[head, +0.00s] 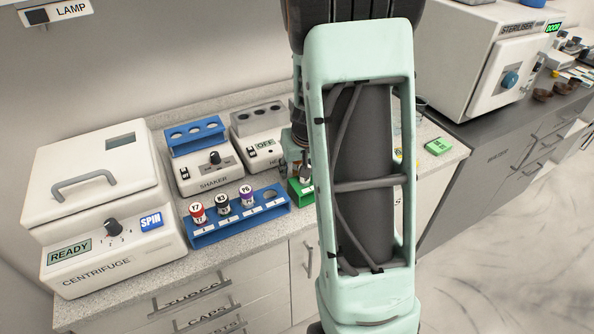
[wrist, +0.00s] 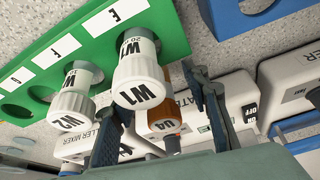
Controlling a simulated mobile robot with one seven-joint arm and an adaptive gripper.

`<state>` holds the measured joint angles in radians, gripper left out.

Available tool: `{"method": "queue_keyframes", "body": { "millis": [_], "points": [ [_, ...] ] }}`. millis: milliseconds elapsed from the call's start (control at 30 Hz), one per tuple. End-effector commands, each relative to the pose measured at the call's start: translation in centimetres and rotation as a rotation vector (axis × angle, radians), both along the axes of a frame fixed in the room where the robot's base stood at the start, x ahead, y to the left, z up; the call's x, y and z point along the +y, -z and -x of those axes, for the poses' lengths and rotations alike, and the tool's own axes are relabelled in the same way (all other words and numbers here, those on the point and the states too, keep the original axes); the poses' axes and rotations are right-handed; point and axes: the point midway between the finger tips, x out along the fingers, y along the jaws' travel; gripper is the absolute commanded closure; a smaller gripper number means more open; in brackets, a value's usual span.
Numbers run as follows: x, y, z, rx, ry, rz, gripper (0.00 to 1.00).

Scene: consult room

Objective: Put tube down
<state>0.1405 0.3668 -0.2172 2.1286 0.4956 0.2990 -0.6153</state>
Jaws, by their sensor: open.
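In the wrist view, a white-capped tube marked W1 (wrist: 138,80) stands in the green rack (wrist: 165,22) beside the label E. My gripper (wrist: 158,112) is open, with one finger on each side of the W1 tube's cap and a gap showing by the right finger. A second white-capped tube, W2 (wrist: 75,95), stands beside label F. A brown-capped tube, U4 (wrist: 165,118), shows behind W1; where it stands is unclear.
A blue rack (head: 240,222) holds tubes Y7, K3 and P6. The centrifuge (head: 95,195) is on the left. A small green block (head: 438,146) lies right of my arm; the steriliser (head: 490,65) is beyond.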

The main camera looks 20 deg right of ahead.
Motion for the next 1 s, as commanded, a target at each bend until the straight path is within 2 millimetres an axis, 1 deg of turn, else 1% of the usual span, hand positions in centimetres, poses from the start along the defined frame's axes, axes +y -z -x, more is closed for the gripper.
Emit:
{"method": "queue_keyframes", "body": {
  "millis": [233, 267, 600, 667, 700, 867, 933, 1000],
  "points": [
    [0.0, 0.2, -0.1, 0.0, 0.0, 0.0, 0.58],
    [0.0, 0.2, -0.1, -0.001, 0.0, 0.0, 0.6],
    [0.0, 0.1, -0.1, -0.001, 0.0, 0.0, 0.97],
    [0.0, 0.1, -0.1, -0.001, 0.0, 0.0, 0.97],
    [0.0, 0.1, -0.1, -0.001, 0.0, 0.0, 1.0],
    [0.0, 0.1, -0.1, -0.001, 0.0, 0.0, 1.0],
    [0.0, -0.2, -0.1, -0.002, 0.0, 0.0, 1.0],
    [0.0, -0.9, -0.2, -0.005, -0.001, 0.001, 1.0]
  ]
}}
